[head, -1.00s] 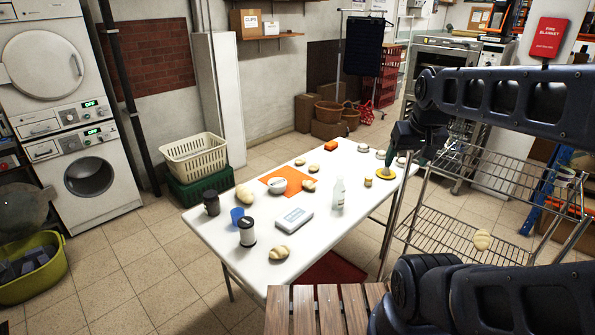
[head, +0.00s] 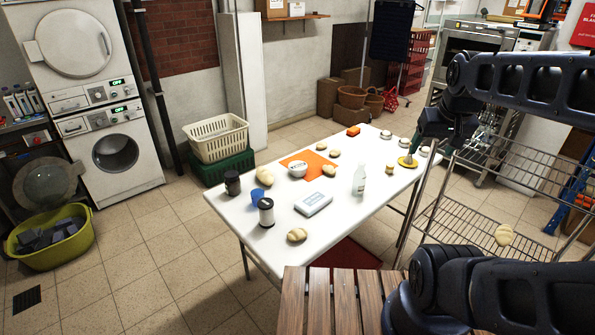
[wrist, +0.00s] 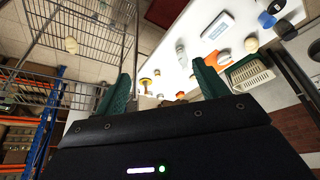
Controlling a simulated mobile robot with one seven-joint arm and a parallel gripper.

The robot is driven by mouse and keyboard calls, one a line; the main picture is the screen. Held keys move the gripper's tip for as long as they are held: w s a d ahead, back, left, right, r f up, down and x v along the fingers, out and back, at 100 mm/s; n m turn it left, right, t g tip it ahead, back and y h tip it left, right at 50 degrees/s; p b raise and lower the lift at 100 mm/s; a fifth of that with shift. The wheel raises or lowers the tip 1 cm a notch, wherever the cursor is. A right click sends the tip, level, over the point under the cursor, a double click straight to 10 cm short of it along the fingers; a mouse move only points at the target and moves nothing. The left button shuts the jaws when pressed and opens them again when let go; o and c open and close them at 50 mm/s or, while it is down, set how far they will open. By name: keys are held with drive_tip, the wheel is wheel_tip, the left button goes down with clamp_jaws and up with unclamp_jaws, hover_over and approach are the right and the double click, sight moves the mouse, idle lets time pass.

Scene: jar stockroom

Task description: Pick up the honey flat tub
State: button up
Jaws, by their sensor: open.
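Small flat tubs with pale lids stand at the far right end of the white table; one (head: 386,134) is at the back and another (head: 403,141) nearer my gripper. They show small in the wrist view, one (wrist: 180,95) between the fingers. I cannot read labels, so I cannot tell which is the honey flat tub.
The table (head: 345,215) also bears a clear bottle (head: 359,180), a scale (head: 313,202), an orange mat (head: 296,160), dark-lidded jars and bread rolls. A wire rack (head: 470,215) stands close on the right. A slatted wooden surface (head: 318,300) is in front.

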idle(0.3)
drive_tip(key=o, duration=0.6)
drive_tip(key=w+a+r+n+g, duration=0.1)
drive_tip(key=w+a+r+n, duration=0.15)
drive_tip(key=w, duration=0.65)
drive_tip(key=w+a+r+n, duration=0.1)
drive_tip(key=w+a+n, duration=0.25)
drive_tip(key=w, duration=0.55)
drive_tip(key=n+g, duration=0.4)
drive_tip(key=n, duration=1.3)
hover_over(298, 165)
wheel_tip(298, 165, down, 36)
drive_tip(key=f, duration=0.6)
drive_tip(key=shift+a, duration=0.25)
drive_tip(key=shift+d+f, duration=0.2)
drive_tip(key=shift+f, duration=2.45)
